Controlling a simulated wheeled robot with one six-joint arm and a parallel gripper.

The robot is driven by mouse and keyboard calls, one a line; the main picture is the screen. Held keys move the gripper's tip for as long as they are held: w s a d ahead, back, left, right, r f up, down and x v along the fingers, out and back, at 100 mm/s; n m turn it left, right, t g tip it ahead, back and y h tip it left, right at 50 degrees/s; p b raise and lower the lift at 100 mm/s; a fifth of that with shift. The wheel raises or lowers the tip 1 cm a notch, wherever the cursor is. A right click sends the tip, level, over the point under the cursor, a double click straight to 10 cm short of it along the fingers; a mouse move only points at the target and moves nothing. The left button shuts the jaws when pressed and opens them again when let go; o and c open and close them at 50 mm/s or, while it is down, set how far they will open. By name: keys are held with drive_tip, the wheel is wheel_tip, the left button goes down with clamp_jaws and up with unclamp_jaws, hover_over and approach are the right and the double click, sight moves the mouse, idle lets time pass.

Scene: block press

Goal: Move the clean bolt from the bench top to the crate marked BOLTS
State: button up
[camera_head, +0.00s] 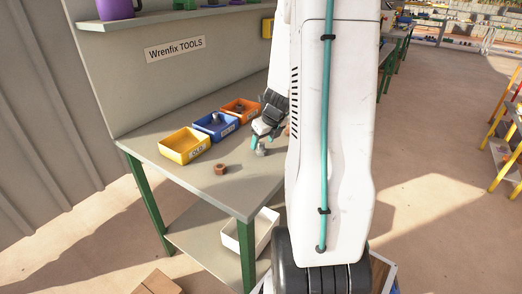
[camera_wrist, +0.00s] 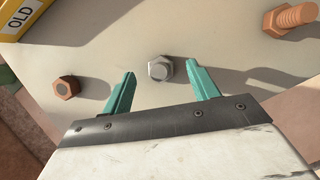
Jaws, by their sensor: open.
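A clean grey bolt (camera_wrist: 160,69) stands on the bench top, its hex head toward the wrist camera. In the head view, the grey bolt (camera_head: 261,152) shows small just below my gripper (camera_head: 262,142). My gripper is open and empty; in the wrist view its teal fingers lie on either side of the bolt, with visible gaps. A blue crate (camera_head: 201,128) and an orange crate (camera_head: 229,112) stand on the bench; their labels are too small to read surely, so I cannot tell which says BOLTS. Both hold parts.
A yellow crate (camera_head: 170,148) marked OLD stands nearest on the bench (camera_head: 190,183). A rusty nut (camera_wrist: 66,87) lies left of the grey bolt, and a rusty bolt (camera_wrist: 291,18) lies to its right in the wrist view. A shelf (camera_head: 165,17) runs above the back.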

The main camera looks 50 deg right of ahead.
drive_tip(key=shift+x, duration=1.3)
drive_tip(key=c, duration=1.2)
